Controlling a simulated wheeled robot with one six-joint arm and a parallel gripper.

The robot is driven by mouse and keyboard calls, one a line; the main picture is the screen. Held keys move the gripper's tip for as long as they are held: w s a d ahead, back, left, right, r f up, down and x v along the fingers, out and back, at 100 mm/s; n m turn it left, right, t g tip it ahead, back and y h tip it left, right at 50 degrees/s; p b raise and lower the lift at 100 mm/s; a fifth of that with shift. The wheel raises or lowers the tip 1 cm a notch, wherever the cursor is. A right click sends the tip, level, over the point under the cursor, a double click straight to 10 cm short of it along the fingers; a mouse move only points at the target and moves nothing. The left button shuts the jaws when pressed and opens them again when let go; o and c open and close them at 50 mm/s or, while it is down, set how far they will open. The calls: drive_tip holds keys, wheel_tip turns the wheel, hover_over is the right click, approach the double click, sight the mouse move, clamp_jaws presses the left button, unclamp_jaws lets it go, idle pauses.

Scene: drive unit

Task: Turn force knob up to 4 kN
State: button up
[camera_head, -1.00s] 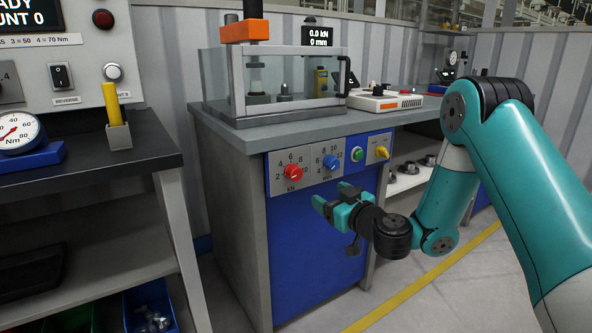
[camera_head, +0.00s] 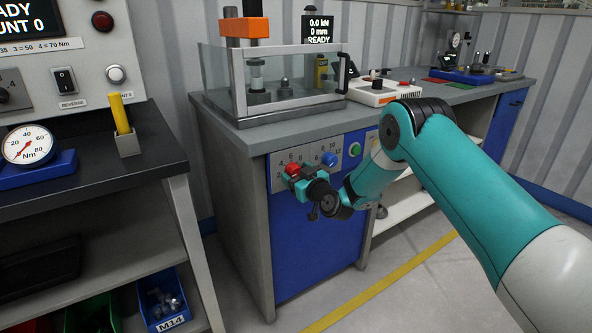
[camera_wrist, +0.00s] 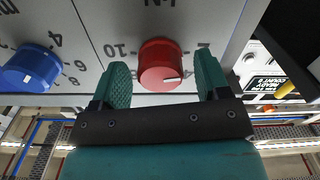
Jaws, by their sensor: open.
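The red force knob (camera_head: 292,169) is on the front panel of the press bench, in the scale marked kN. In the wrist view the panel appears upside down, and the red knob (camera_wrist: 160,64) has a white pointer mark facing right, on the side of the 2. My gripper (camera_head: 290,180) is at the panel in front of the knob. In the wrist view its two green fingers (camera_wrist: 163,75) are open, one on each side of the knob, with gaps visible. Contact cannot be told. In the head view my gripper hides part of the knob and scale.
A blue knob (camera_wrist: 30,68) sits beside the red one; in the head view it is to the right (camera_head: 329,159). A green button (camera_head: 355,149) is farther right. The display (camera_head: 318,30) reads 0.0 kN, 0 mm, READY. A dark bench (camera_head: 90,165) stands at left.

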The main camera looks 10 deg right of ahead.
drive_tip(key=shift+w+a, duration=0.1)
drive_tip(key=shift+w, duration=0.25)
drive_tip(key=c, duration=0.9)
drive_tip(key=shift+m, duration=0.4)
drive_tip(key=m+b, duration=0.1)
drive_tip(key=m, duration=0.2)
drive_tip(key=shift+m, duration=0.3)
drive_tip(key=m, duration=0.5)
drive_tip(key=shift+b, duration=0.35)
drive_tip(key=shift+m, duration=0.3)
